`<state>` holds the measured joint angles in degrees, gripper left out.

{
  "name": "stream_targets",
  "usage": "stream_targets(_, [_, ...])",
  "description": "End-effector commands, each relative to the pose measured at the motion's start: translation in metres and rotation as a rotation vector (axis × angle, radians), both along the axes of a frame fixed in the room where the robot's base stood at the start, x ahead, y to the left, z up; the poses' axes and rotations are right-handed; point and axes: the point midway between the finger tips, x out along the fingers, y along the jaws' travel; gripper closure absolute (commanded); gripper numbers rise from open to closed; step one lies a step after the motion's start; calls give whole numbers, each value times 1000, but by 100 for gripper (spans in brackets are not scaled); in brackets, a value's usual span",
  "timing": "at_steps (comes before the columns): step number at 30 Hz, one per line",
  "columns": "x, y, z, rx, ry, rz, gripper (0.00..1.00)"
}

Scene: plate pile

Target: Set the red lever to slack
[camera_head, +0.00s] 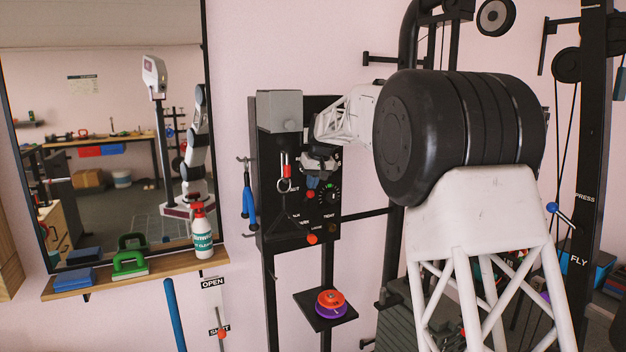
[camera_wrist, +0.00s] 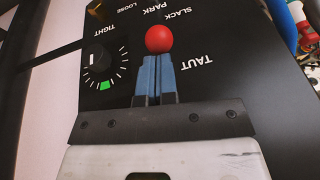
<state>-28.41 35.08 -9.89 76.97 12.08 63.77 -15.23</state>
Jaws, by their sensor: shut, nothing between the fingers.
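The red lever's round knob (camera_wrist: 158,38) shows in the wrist view, just beyond my fingertips on the black panel (camera_wrist: 225,90). The lever's shaft and pivot are hidden behind my fingers. My gripper (camera_wrist: 154,58) is shut, its blue fingers together, and they overlap the knob's lower edge; I cannot tell whether they touch it. In the head view my gripper (camera_head: 311,181) is in front of the panel (camera_head: 268,220), with the red knob (camera_head: 311,194) just below the fingers.
A black dial (camera_wrist: 101,67) with a green mark is left of my fingers. A ring on a red clip (camera_head: 285,175) hangs left of my gripper, and an orange-red knob (camera_head: 312,239) sits lower. A small shelf (camera_head: 326,312) below holds red and purple discs (camera_head: 331,301).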

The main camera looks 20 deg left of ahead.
Motion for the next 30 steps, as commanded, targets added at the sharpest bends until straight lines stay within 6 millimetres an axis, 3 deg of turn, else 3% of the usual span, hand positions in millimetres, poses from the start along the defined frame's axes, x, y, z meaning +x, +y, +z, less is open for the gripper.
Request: stream_targets(30, [-4, -4, -4, 50, -49, 0, 100])
